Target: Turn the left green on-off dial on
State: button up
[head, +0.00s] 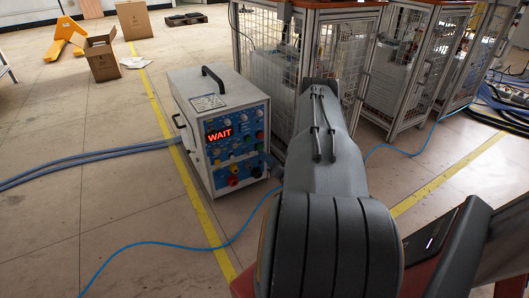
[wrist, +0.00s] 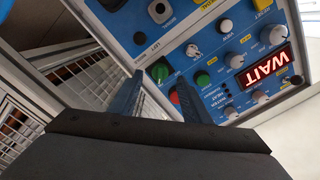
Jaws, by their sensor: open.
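The control panel (wrist: 222,60) of the heater fills the top of the wrist view, turned nearly upside down. Two green dials show there: one (wrist: 160,71) appears between my fingertips, the other (wrist: 202,78) just right of the right finger. The panel's left and right look swapped in this view. A red knob (wrist: 175,97) is partly hidden by that finger. My gripper (wrist: 160,76) is open and empty, its tips close to the panel; I cannot tell if they touch it.
The heater box (head: 205,88) stands on the floor with a black top handle and a lit WAIT display (head: 219,134). Wire-mesh cages (head: 345,55) stand close behind and right of it. A blue cable (head: 160,243) crosses the floor.

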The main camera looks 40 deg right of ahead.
jog(key=v, duration=0.3)
jog(key=shift+s+a+p, duration=0.15)
jog(key=shift+s+p, duration=0.2)
jog(key=shift+p, duration=0.05)
